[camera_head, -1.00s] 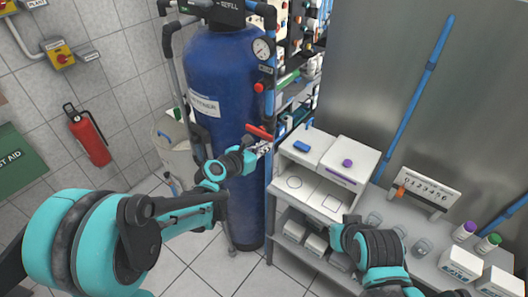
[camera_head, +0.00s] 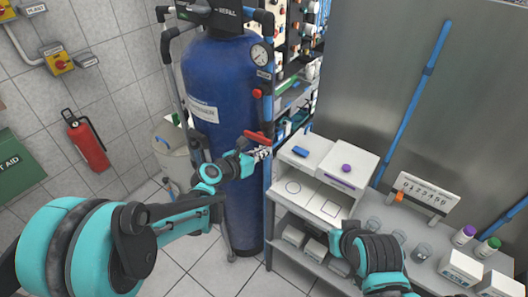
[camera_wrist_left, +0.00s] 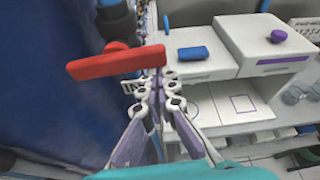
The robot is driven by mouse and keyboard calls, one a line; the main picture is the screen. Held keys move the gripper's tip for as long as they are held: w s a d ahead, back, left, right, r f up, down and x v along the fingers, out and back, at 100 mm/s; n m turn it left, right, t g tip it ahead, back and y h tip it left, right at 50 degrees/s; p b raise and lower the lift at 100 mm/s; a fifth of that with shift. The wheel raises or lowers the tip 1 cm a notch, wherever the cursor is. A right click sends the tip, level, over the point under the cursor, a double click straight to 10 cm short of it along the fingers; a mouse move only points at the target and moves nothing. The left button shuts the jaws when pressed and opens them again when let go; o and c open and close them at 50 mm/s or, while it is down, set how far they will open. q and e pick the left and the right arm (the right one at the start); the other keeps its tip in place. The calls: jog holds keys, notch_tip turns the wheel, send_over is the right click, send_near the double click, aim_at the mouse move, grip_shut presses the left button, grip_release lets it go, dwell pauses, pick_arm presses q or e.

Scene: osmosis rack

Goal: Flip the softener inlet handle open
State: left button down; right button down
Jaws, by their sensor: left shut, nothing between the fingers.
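The red handle (camera_head: 258,137) sits crosswise at the vertical pipe on the right side of the blue softener tank (camera_head: 225,100). In the left wrist view the red handle (camera_wrist_left: 115,63) spans the upper left, with its right end just above my fingertips. My left gripper (camera_head: 264,152) is shut and empty, just below the handle. Its fingers also show in the left wrist view (camera_wrist_left: 155,82), close together and upright. I cannot tell whether they touch the handle. The valve body is partly hidden behind the handle and fingers. My right arm is at the lower right; its fingers are not visible.
A shelf unit with a white box (camera_head: 347,168) stands right of the gripper, a blue item (camera_head: 300,151) on top. A pressure gauge (camera_head: 260,54) and a smaller red fitting (camera_head: 258,93) are above the handle. Bottles (camera_head: 465,234) stand farther right.

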aim_at(268, 142)
pick_arm(q)
jog(key=shift+r+n+g+h, duration=0.4)
jog(key=shift+r+n+h, duration=0.3)
jog(key=shift+n, duration=0.5)
jog(key=shift+r, duration=0.65)
jog(key=shift+w+a+r+n, duration=0.1)
jog(key=shift+r+n, duration=0.3)
jog(key=shift+n, duration=0.2)
jog(key=shift+w+a+r+p, duration=0.3)
jog(key=shift+a+r+p, duration=0.1)
jog(key=shift+r, duration=0.35)
jog(key=shift+w+a+r, duration=0.35)
jog(key=shift+a+r, duration=0.05)
jog(key=shift+a, duration=0.05)
jog(key=shift+w+a+r, duration=0.15)
jog(key=shift+a+r, duration=0.05)
jog(key=shift+a, duration=0.05)
